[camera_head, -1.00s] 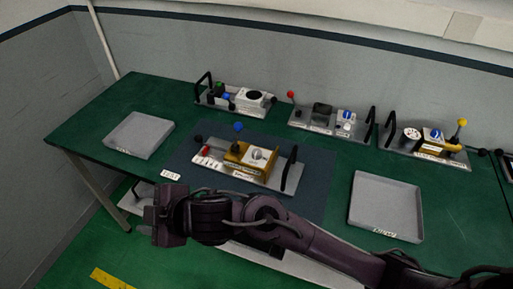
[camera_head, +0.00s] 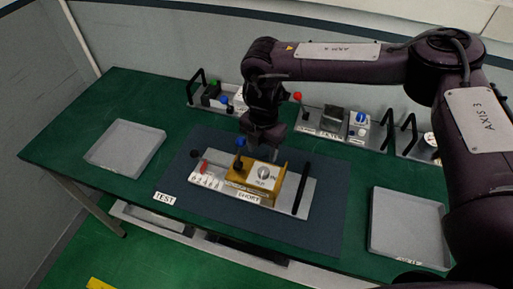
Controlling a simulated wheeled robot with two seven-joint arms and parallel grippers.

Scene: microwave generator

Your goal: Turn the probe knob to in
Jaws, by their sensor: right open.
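The central device (camera_head: 215,183) is a pale plate on the dark blue mat with a yellow box (camera_head: 239,184) on it. A round silver-white knob (camera_head: 264,173) sits on the box's top, with small lettering beside it that I cannot read surely. I cannot confirm that this is the probe knob. A blue ball (camera_head: 240,142) stands at the box's back left. My right gripper (camera_head: 262,150) points down just behind and above the box, close to the knob and the blue ball. It is open and empty; its fingertips are partly hidden. My left gripper is out of view.
A black handle (camera_head: 302,188) rises at the plate's right end. A grey tray (camera_head: 126,148) lies left and another (camera_head: 408,228) right. More devices stand along the back, such as one with a red ball (camera_head: 297,97). My right arm covers much of the right back.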

